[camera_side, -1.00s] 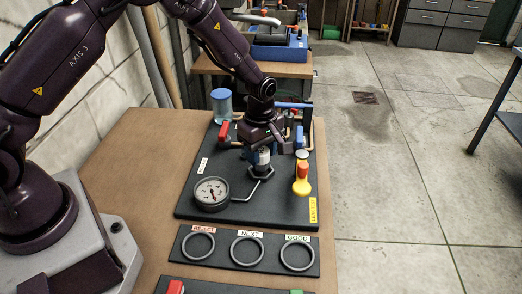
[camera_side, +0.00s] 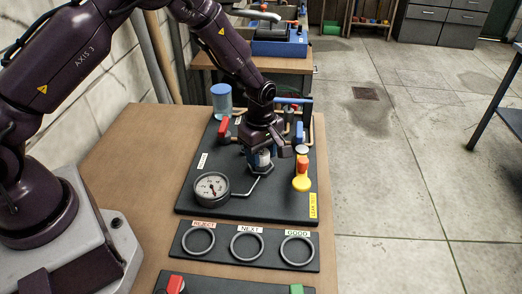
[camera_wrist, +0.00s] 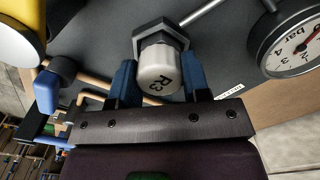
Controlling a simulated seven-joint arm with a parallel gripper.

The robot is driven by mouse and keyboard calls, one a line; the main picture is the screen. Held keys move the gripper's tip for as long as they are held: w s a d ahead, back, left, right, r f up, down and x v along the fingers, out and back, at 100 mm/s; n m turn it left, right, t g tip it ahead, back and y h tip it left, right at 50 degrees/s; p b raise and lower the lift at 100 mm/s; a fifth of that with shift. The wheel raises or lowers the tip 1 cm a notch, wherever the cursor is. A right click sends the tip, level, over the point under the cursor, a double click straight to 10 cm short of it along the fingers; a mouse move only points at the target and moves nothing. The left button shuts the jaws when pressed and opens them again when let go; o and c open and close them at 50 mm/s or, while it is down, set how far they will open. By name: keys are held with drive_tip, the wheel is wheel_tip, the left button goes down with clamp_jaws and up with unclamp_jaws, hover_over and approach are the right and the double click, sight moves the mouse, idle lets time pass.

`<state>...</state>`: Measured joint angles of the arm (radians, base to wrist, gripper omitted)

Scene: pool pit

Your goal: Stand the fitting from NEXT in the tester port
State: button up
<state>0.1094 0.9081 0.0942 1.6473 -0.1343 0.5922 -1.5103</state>
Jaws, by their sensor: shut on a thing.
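The fitting is a pale cylinder (camera_wrist: 158,72) marked R3, seen in the wrist view between my two blue fingertips. My gripper (camera_wrist: 158,82) is shut on it. In the side view my gripper (camera_side: 264,152) holds the fitting (camera_side: 264,158) low at the tester port. The port's dark hexagonal body (camera_wrist: 160,34) shows just beyond the fitting in the wrist view. The fitting looks upright and in line with the port; how deep it sits is hidden. The NEXT ring (camera_side: 247,260) is empty.
The gauge (camera_side: 212,188) stands left of the port, joined by a pipe. A red-handled valve (camera_side: 224,128), a blue handle (camera_side: 299,132) and a yellow-and-red part (camera_side: 302,178) stand close around my gripper. The REJECT ring (camera_side: 198,254) and GOOD ring (camera_side: 297,264) are empty.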

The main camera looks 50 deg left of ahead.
drive_tip(key=shift+f, duration=0.1)
idle(0.3)
drive_tip(key=o, duration=1.4)
drive_tip(key=shift+r, duration=4.05)
